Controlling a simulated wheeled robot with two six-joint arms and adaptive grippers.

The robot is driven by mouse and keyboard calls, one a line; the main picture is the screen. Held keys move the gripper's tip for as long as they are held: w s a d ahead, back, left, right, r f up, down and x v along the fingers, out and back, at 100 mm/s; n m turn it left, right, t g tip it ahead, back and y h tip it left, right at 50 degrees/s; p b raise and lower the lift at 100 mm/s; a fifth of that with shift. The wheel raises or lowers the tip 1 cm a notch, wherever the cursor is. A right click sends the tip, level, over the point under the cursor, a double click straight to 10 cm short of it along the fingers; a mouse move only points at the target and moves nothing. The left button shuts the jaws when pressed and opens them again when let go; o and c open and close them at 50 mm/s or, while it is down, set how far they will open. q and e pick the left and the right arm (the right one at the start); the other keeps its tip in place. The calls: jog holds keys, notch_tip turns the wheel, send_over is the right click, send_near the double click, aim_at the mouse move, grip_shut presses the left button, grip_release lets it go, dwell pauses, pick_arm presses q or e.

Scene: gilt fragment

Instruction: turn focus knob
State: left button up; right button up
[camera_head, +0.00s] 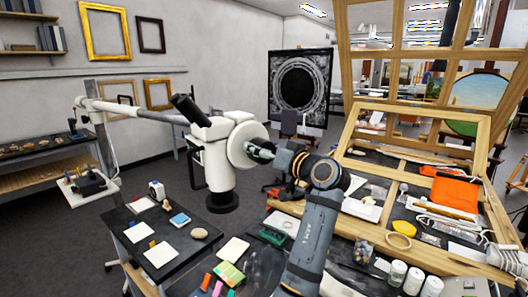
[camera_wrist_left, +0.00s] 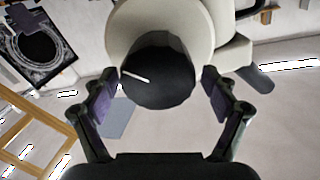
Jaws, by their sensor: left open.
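The white microscope (camera_head: 212,160) hangs from a horizontal boom arm in the head view. Its focus knob (camera_wrist_left: 158,80) is a dark round cap with a white line, set on a pale round housing (camera_wrist_left: 120,28); the line runs nearly level, tilted slightly down to the right. My left gripper (camera_wrist_left: 160,97) is open, one finger on each side of the knob, with a visible gap on both sides. In the head view my left gripper (camera_head: 268,153) is at the housing's right side and largely hides the knob. My right gripper is in neither view.
A dark side table (camera_head: 130,222) with cards and small items stands below left of the microscope. At right, a wooden frame (camera_head: 480,150) leans over a crowded bench with white jars (camera_head: 397,272) and an orange cloth (camera_head: 455,191). Grey floor is open at left.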

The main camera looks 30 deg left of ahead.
pick_arm(q)
notch_tip(320, 180, up, 10)
jog(key=shift+f, duration=0.25)
jog(key=shift+f, duration=0.15)
dwell(1.1)
